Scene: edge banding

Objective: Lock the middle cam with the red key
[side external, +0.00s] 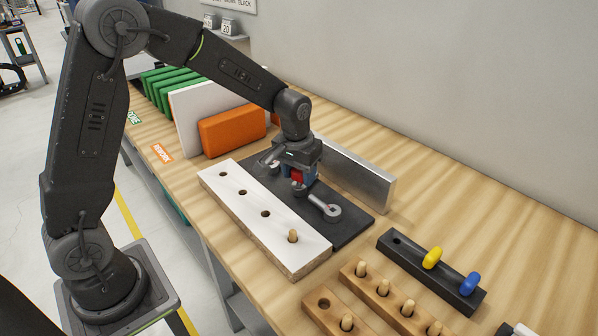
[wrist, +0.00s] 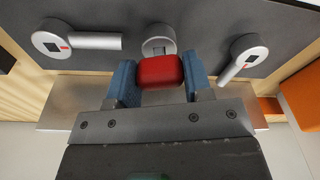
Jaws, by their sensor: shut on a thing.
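My gripper (wrist: 160,80) is shut on the red key (wrist: 160,71), with its blue pads on either side of the key's handle. In the side external view my gripper (side external: 301,177) points down over the dark plate, with the red key (side external: 297,175) between its fingers. The middle cam (wrist: 158,40) is a grey disc, partly hidden behind the key. I cannot tell whether the key's tip is in it. Another cam (wrist: 60,40) has its lever to the right; the other outer cam (wrist: 245,52) has its lever slanting down-left. Outer cams also show in the side view, one nearer (side external: 326,208).
A white-topped board (side external: 255,203) with holes and one dowel lies along the dark plate (side external: 352,228). A metal fence (side external: 358,172) stands behind. A black rack (side external: 405,254) holds yellow (side external: 432,257) and blue (side external: 470,284) keys. An orange block (side external: 232,130) stands further back.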

